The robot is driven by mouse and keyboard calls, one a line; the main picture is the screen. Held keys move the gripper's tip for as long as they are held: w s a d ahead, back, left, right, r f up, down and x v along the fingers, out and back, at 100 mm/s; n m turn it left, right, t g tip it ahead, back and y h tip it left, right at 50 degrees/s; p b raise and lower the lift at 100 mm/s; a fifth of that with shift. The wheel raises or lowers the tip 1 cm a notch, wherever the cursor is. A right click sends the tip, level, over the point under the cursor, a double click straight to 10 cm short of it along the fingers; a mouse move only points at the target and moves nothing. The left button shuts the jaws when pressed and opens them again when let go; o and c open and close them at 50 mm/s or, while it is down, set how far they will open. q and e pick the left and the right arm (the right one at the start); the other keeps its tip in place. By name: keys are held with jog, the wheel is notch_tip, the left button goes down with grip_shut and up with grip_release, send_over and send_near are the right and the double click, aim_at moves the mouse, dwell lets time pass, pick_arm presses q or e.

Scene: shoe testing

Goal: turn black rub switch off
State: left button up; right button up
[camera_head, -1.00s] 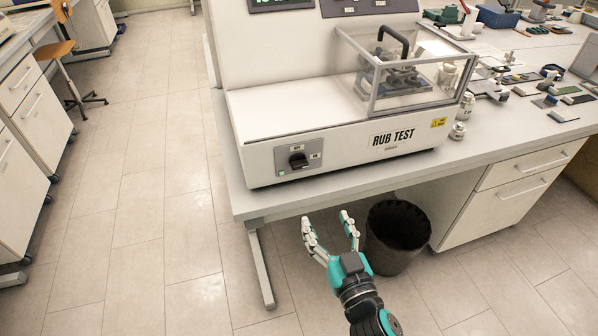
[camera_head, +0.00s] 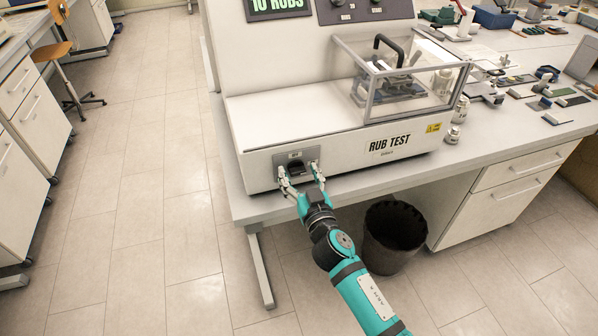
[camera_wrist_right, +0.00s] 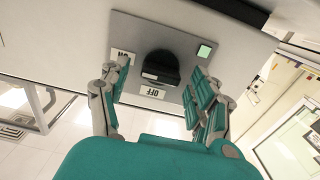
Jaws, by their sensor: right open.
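The black rub switch (camera_head: 297,168) is a rotary knob on a grey plate at the front left of the white rub tester (camera_head: 345,152). In the right wrist view the knob (camera_wrist_right: 160,68) sits between an upside-down OFF label (camera_wrist_right: 152,92) and an ON label (camera_wrist_right: 122,56); a small lit green square (camera_wrist_right: 204,50) is on the same plate. My right gripper (camera_head: 299,175) is open, its fingers on either side of the knob. In the right wrist view the fingers (camera_wrist_right: 159,78) stand apart with no clear contact on the knob. My left gripper is out of view.
A clear-walled cover (camera_head: 400,85) encloses the rubbing mechanism on the right of the tester. Small metal weights (camera_head: 453,135) stand beside it on the table. A black bin (camera_head: 393,235) stands under the table edge.

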jog(key=shift+w+a, duration=0.1)
jog(key=shift+w, duration=0.15)
jog(key=c, duration=1.2)
jog(key=shift+o, duration=0.2)
